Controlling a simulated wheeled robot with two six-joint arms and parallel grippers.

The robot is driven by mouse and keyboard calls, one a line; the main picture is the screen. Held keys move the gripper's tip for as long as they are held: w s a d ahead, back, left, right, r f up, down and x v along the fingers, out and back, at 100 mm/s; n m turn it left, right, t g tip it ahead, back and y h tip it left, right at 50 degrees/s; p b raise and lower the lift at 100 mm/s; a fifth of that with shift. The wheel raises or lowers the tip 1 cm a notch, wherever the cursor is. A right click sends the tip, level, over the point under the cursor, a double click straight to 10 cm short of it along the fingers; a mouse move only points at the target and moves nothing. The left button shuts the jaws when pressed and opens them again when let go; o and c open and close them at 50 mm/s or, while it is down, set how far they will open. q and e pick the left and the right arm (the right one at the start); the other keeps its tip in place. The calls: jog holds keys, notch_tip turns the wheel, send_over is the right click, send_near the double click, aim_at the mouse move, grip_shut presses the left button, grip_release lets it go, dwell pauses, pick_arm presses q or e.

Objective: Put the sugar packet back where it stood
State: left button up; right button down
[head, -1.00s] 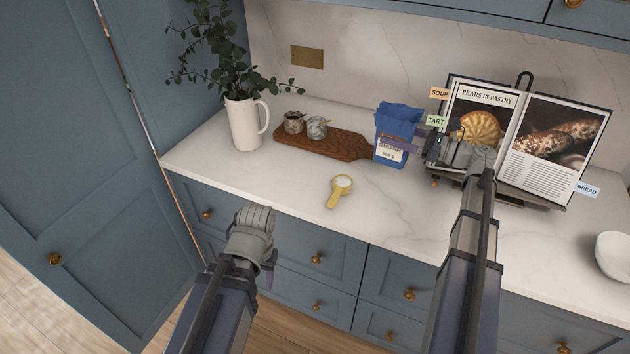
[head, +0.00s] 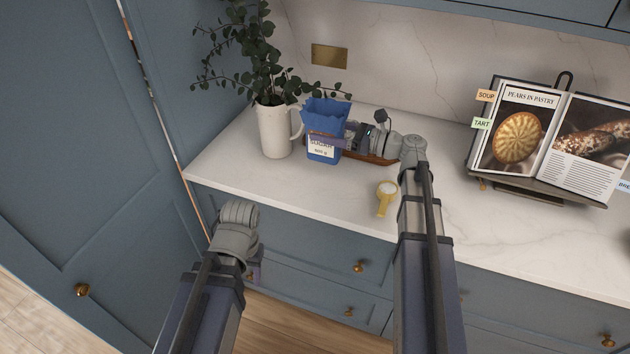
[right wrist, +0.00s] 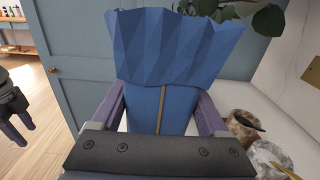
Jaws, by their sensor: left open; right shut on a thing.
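The blue sugar packet (head: 324,118), with a white label low on its front, is upright in the head view, just right of the white jug. My right gripper (head: 338,138) is shut around it from the right.
The white jug (head: 274,132) with leafy stems stands close left of the packet. The wooden board (head: 385,160) lies behind my right gripper; small jars (right wrist: 262,152) show in the right wrist view. A yellow scoop (head: 386,197) lies in front. The cookbook (head: 515,135) stands at right, with clear worktop before it.

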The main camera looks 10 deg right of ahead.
aim_at(326, 159)
jog(key=shift+d+f+b, duration=0.1)
jog(key=shift+f+b, duration=5)
jog(key=shift+b, duration=0.05)
jog(key=shift+r, duration=0.15)
jog(key=shift+c, duration=1.8)
grip_release()
jog(key=shift+f, duration=0.25)
jog(key=o, duration=0.4)
jog(key=shift+c, duration=0.2)
jog(key=shift+r, duration=0.1)
jog(key=shift+r, duration=0.2)
jog(key=v, duration=1.2)
jog(key=shift+f, duration=0.1)
